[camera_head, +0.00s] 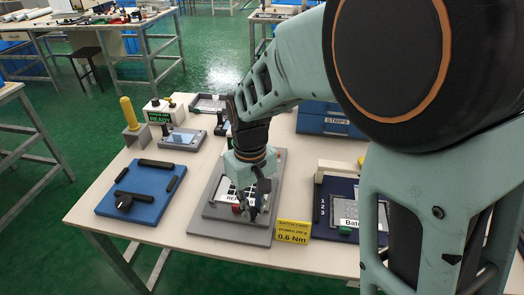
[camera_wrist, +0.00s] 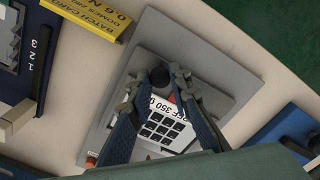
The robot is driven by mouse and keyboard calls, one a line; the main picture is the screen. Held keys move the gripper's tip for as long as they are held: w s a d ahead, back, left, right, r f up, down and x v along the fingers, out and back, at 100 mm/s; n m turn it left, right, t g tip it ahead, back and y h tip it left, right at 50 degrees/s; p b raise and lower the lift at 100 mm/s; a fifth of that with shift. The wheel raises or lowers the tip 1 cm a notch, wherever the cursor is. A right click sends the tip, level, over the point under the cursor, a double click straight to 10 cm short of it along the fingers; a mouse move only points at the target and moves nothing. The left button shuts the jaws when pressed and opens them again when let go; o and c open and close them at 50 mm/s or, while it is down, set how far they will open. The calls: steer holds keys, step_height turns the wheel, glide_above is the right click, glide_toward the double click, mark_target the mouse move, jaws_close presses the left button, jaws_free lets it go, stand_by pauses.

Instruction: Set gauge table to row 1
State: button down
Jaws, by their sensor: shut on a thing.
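A dark blue board marked 1, 2, 3 (camera_head: 318,225), which looks like the gauge table, lies right of my gripper; it also shows at the left of the wrist view (camera_wrist: 38,75). A pale block (camera_wrist: 14,118) sits at its edge, near the digits; which row it marks I cannot tell. My gripper (camera_head: 250,212) is low over a grey fixture (camera_head: 200,225), its fingers around a dark round-topped knob (camera_wrist: 160,76). A red part shows beside the knob. A white keypad film labelled REF 350 (camera_wrist: 165,128) lies beneath, partly hidden by the fingers.
A yellow batch card (camera_head: 293,231) reading 0.6 Nm stands between fixture and board. A blue tray with black bars (camera_head: 140,210) lies left. A READY box (camera_head: 158,112) and blue STRIPS drawers (camera_head: 335,121) stand behind. My arm hides the table's right side.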

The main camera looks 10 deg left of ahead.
steer(key=w, duration=0.2)
steer(key=shift+w, duration=0.4)
steer(key=c, duration=1.8)
jaws_free()
steer(key=shift+d, duration=0.1)
steer(key=shift+o, duration=0.2)
steer(key=shift+r, duration=0.15)
step_height(320, 180, up, 12)
steer(key=shift+d, duration=0.1)
